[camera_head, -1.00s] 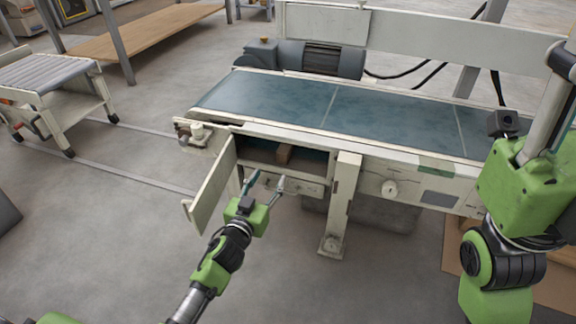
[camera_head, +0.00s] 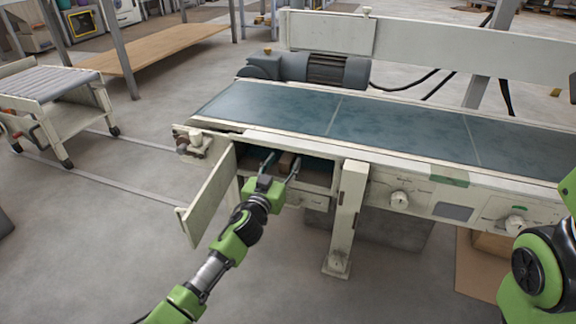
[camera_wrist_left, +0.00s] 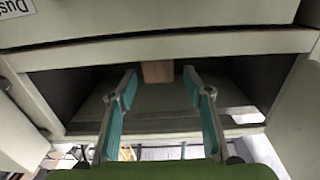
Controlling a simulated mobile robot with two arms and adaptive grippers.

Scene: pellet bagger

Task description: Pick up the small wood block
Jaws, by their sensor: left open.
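The small wood block (camera_head: 286,162) lies inside an open compartment (camera_head: 316,178) in the front of the conveyor frame. In the left wrist view the block (camera_wrist_left: 158,72) sits toward the back of the compartment, beyond and between the fingertips. My left gripper (camera_head: 279,160) is open, its fingers reaching into the compartment on either side of the block's line. In the left wrist view the gripper (camera_wrist_left: 160,82) shows its two teal-padded fingers apart with nothing held. The block's lower and far parts are hard to see. My right gripper is out of view; only part of my right arm shows.
The compartment's door (camera_head: 212,196) stands open on the left. A white post (camera_head: 346,218) stands just right of the opening. The conveyor belt (camera_head: 390,128) runs above. A roller cart (camera_head: 52,100) is at far left; the floor in front is clear.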

